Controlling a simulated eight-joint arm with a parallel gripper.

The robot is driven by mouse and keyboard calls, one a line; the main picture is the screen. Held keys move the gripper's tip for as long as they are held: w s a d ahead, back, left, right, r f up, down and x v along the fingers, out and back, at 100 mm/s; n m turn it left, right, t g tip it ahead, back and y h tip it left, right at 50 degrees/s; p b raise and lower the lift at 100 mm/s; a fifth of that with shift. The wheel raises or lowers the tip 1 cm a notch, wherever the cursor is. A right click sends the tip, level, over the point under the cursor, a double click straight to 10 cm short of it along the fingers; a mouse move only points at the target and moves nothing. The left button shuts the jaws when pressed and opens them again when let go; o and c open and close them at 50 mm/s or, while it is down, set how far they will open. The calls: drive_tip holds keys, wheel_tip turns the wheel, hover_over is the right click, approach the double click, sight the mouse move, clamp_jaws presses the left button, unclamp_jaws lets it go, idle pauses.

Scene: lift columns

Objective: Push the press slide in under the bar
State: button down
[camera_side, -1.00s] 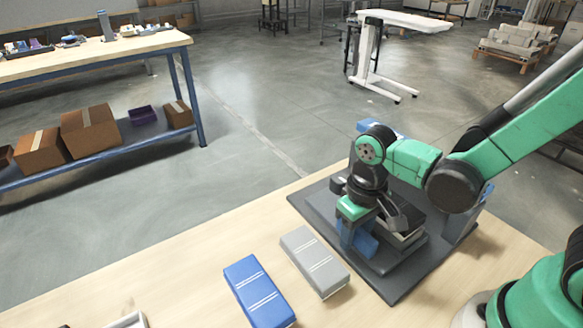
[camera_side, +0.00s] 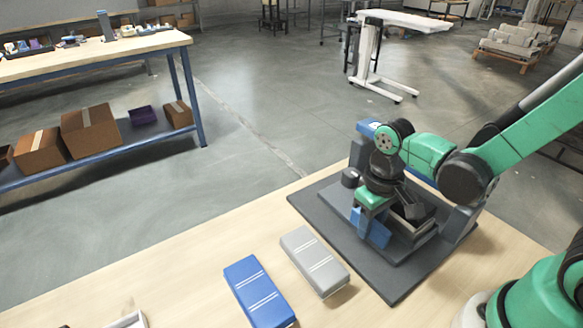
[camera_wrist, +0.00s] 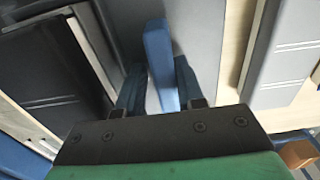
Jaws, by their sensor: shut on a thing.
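The press stands on a dark grey baseplate (camera_side: 395,288) on the table. Its blue bar (camera_side: 368,128) spans the far side, largely behind my arm, with a grey post (camera_side: 460,224) at the right. The slide (camera_side: 412,234) is a dark tray-like piece in front of the bar, partly covered by my wrist. Its upright blue handle (camera_wrist: 160,55) stands between my fingers in the wrist view. My gripper (camera_wrist: 158,85) is shut on this handle; in the side view my gripper (camera_side: 373,234) is at the slide's near end. How far the slide reaches under the bar is hidden.
A grey box (camera_side: 314,262) and a blue box (camera_side: 259,290) lie on the table left of the baseplate. A small dark round knob (camera_side: 350,177) stands at the press's far left. The wooden table (camera_side: 180,275) is mostly clear to the left.

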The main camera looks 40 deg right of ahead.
drive_tip(key=shift+d+f, duration=0.1)
drive_tip(key=shift+d, duration=3.4)
drive_tip(key=c, duration=0.8)
unclamp_jaws()
drive_tip(key=shift+c, duration=0.2)
drive_tip(key=shift+r, duration=3.55)
